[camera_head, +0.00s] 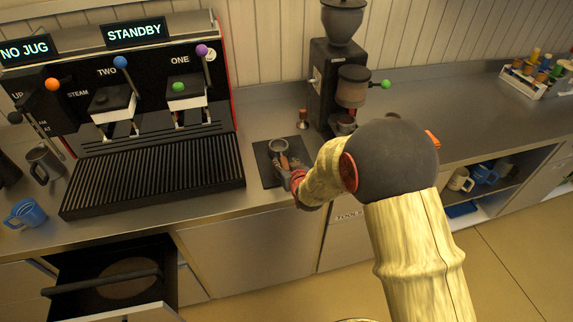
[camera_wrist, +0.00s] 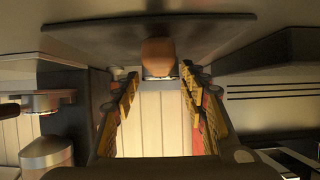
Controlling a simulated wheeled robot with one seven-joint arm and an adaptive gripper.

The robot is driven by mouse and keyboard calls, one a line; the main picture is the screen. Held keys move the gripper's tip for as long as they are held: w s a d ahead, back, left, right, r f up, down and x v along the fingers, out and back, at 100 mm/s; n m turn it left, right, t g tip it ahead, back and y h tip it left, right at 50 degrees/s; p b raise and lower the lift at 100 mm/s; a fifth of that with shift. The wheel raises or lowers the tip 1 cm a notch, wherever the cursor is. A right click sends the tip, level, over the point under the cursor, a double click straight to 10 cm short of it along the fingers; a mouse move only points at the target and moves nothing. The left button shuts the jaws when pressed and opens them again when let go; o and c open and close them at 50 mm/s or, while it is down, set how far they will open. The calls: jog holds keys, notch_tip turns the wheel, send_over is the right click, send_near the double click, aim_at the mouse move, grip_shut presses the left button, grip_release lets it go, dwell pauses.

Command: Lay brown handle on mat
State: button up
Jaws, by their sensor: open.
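The brown handle (camera_head: 284,161) belongs to a portafilter with a round metal basket (camera_head: 278,146). It is over the dark mat (camera_head: 265,176) between the coffee machine and the grinder. My gripper (camera_head: 291,174) is low at the mat's right front, by the handle's near end. In the wrist view the handle's round brown end (camera_wrist: 158,52) lies ahead, between the lines of my open fingers (camera_wrist: 160,78), against the dark mat (camera_wrist: 215,28). The fingers show gaps on both sides of it. Whether the handle fully touches the mat is hard to tell.
The coffee machine's ribbed drip tray (camera_head: 155,178) is left of the mat. The grinder (camera_head: 345,85) stands behind right, with a small tamper (camera_head: 303,119) beside it. A blue mug (camera_head: 25,213) is far left. An open drawer (camera_head: 110,275) juts out below left.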

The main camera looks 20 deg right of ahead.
jog(key=shift+w+r+p+v, duration=0.15)
jog(key=shift+p+v, duration=0.15)
jog(key=shift+v, duration=0.65)
jog(key=shift+r+p+v, duration=0.15)
jog(key=shift+p+v, duration=0.2)
jog(key=shift+v, duration=0.65)
jog(key=shift+w+r+p+v, duration=0.1)
jog(key=shift+r+p+v, duration=0.15)
jog(key=shift+v, duration=0.7)
jog(key=shift+s, duration=0.1)
jog(key=v, duration=1.2)
jog(key=shift+f, duration=0.15)
